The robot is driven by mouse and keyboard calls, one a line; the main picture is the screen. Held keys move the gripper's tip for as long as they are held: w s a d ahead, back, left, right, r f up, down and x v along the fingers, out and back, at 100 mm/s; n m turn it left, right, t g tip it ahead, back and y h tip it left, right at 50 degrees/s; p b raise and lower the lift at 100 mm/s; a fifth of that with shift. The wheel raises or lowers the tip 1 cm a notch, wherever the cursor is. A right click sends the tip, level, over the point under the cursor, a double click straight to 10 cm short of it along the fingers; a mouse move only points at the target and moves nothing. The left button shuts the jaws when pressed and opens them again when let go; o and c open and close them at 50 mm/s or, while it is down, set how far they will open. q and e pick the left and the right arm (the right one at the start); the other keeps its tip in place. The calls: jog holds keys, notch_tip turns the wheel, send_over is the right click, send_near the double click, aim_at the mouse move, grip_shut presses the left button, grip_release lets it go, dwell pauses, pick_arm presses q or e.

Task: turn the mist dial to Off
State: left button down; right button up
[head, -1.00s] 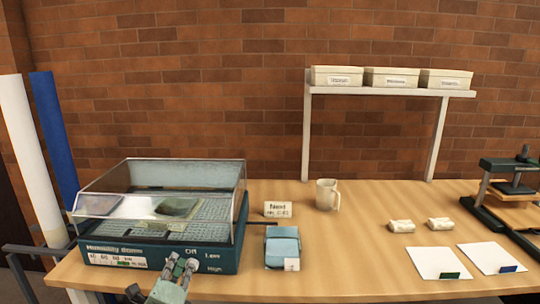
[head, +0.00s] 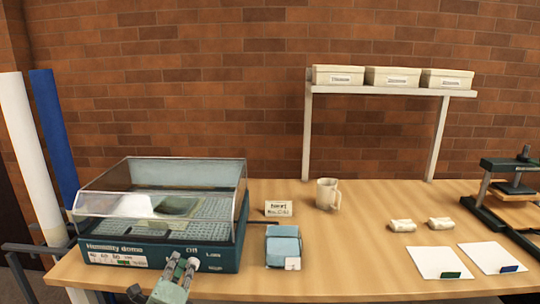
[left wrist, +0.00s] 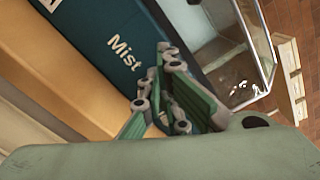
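The teal humidity dome unit (head: 120,253) stands at the left of the table under a clear cover. Its front carries the words Off, Low and High around the dial's place, and Mist (left wrist: 123,46) shows in the left wrist view. My left gripper (head: 182,262) is in front of this panel, just below and left of Off. Its two fingers stand apart, so it looks open; they also show in the left wrist view (left wrist: 170,62). A pale, round bit beside the right fingertip may be the dial, but the fingers cover most of that spot. My right gripper is not in view.
White cards (head: 436,261) lie at the right. Lidded boxes (head: 393,77) stand on the shelf.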

pick_arm(q)
jog(key=shift+a+f, duration=0.15)
jog(key=shift+f, duration=0.25)
